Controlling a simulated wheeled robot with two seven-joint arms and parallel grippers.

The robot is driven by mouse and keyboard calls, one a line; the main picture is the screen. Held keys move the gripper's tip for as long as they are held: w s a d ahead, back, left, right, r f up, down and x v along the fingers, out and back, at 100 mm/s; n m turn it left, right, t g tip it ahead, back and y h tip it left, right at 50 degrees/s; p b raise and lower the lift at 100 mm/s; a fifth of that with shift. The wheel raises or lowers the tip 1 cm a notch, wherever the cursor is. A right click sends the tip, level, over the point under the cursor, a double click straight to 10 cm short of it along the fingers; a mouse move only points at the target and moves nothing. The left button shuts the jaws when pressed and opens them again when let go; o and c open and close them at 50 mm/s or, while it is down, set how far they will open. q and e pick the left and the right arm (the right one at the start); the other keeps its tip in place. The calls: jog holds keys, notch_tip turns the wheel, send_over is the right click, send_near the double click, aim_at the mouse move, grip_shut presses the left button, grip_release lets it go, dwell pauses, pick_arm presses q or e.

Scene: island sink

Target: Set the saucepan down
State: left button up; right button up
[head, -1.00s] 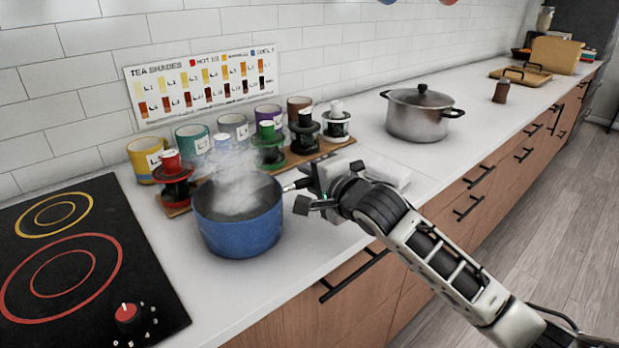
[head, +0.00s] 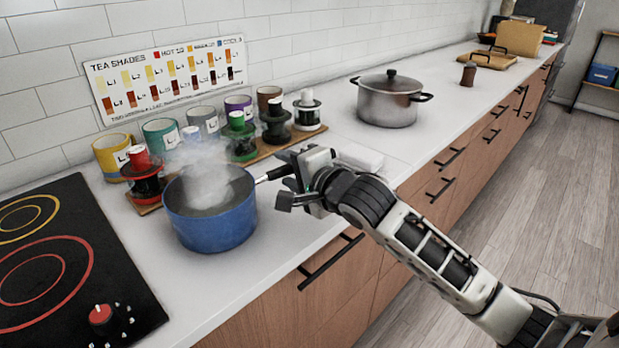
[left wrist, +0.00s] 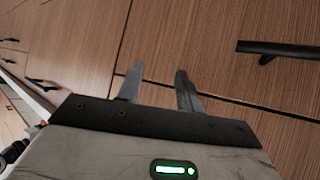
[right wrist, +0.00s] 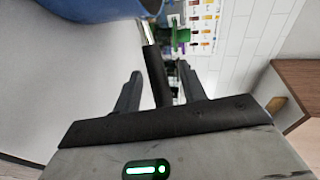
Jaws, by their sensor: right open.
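The blue saucepan (head: 210,228) stands upright on the white counter, right of the black cooktop, with steam rising from it. Its handle (head: 273,174) points right toward my right gripper (head: 283,187). In the right wrist view, the dark handle (right wrist: 156,75) lies between the two spread fingers of my right gripper (right wrist: 161,88), with gaps on both sides. The saucepan's blue side (right wrist: 95,8) shows at the top there. My left gripper (left wrist: 159,88) shows only in its wrist view, with its fingers apart and nothing between them, before wooden cabinet fronts.
The cooktop (head: 70,265) lies left of the saucepan. A wooden board (head: 262,153) with coloured tins and several dark, knobbed jars is close behind it. A lidded steel pot (head: 388,103) stands farther right. Bare counter (head: 300,235) lies in front of my right gripper.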

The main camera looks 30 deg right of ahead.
jog(key=v, duration=0.9)
